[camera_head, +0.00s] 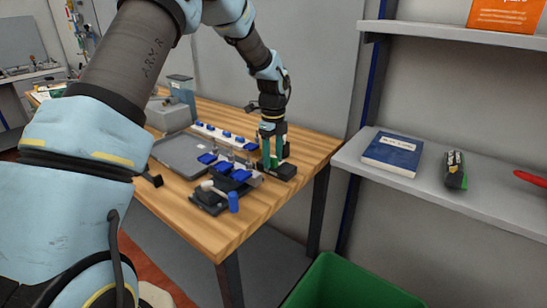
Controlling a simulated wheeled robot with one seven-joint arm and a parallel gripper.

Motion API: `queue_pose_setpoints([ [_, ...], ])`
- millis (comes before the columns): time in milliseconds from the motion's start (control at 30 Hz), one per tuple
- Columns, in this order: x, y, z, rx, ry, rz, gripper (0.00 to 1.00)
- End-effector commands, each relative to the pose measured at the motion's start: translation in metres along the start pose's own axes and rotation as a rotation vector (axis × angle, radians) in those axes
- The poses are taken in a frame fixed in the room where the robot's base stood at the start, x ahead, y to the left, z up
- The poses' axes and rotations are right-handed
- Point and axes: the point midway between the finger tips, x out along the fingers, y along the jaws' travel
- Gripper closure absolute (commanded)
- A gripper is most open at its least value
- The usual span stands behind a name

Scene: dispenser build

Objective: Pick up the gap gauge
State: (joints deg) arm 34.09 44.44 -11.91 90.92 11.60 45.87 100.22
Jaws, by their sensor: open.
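My gripper (272,161) points down at the right part of the wooden table, its two teal fingers apart. Its fingertips are down at a small black block (286,173) with a bit of green by it, near the table's right edge. I cannot tell whether the fingers touch anything. No item can be told for sure as the gap gauge at this size; what lies between the fingers is partly hidden by them.
Left of the gripper on the table (262,206) are blue and black parts, a blue cylinder (233,202), a grey tray (180,155) and a white strip with blue parts (225,135). A shelf (425,195) at right holds a blue book (393,154). A green bin (345,285) stands below.

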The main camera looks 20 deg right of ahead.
Motion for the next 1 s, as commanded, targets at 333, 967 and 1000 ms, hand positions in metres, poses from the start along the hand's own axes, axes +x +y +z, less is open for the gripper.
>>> queue_pose_setpoints([
  [333, 0.0068, 0.0001, 0.0002, 0.0, -0.001, 0.0, 0.44],
  [967, 0.0063, 0.0001, 0.0003, -0.001, 0.0, 0.0, 1.0],
  [1000, 0.0063, 0.0001, 0.0003, -0.001, 0.0, 0.0, 1.0],
])
